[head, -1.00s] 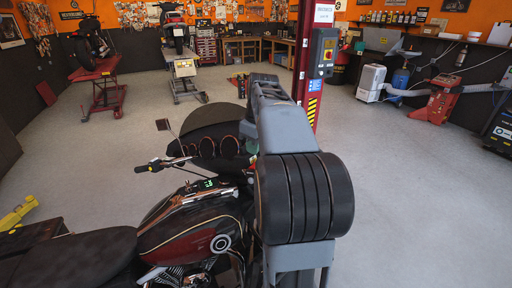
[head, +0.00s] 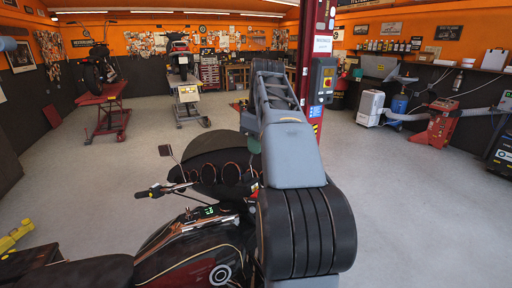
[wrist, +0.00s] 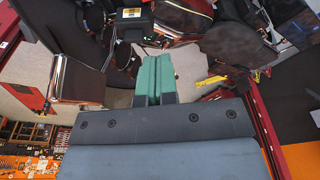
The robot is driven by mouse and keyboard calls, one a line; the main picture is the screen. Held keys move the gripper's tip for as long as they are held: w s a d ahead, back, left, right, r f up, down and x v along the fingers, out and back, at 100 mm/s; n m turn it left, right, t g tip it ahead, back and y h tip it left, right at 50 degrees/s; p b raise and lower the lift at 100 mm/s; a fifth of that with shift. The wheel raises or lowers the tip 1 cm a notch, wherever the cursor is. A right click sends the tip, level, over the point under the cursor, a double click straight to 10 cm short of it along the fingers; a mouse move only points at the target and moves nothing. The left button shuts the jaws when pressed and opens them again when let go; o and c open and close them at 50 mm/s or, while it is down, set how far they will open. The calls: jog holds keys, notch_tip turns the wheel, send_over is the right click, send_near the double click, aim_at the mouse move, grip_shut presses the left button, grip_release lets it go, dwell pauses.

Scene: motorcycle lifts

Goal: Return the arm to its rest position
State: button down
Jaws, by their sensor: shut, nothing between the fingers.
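My arm (head: 290,155) rises through the middle of the head view and hides part of the motorcycle behind it. My gripper (wrist: 155,65) shows in the wrist view as two green fingers, side by side and touching, with nothing between them. In the head view the gripper is mostly hidden behind the arm. Beyond the fingers, the wrist view shows pale floor and dark motorcycle parts, with no clear contact.
A black and dark red motorcycle (head: 180,258) stands close on the left. A red lift post (head: 312,40) with a control box (head: 323,80) stands just behind my arm. Open grey floor (head: 420,220) lies to the right. A red machine (head: 445,124) stands by the right wall.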

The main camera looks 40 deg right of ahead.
dwell(0.4)
jog(key=f+m, duration=0.2)
jog(key=f, duration=0.1)
jog(key=a+f+m, duration=0.1)
jog(key=f+m, duration=0.1)
jog(key=f, duration=0.1)
jog(key=w+f+m+t+h, duration=0.1)
jog(key=f+m, duration=0.1)
jog(key=f, duration=0.1)
jog(key=shift+w+a+f+b, duration=0.1)
jog(key=shift+a+f+b, duration=0.2)
jog(key=shift+a, duration=0.05)
jog(key=s+a+f+t+b, duration=0.1)
jog(key=s+a+f, duration=0.4)
jog(key=a, duration=0.4)
jog(key=s+a+f+n+t+b, duration=0.1)
jog(key=s+a+f, duration=0.5)
jog(key=a+f, duration=0.2)
jog(key=shift+a+f+n+b, duration=0.3)
jog(key=shift+a+b, duration=0.1)
jog(key=shift+a, duration=0.35)
jog(key=c, duration=1.9)
grip_release()
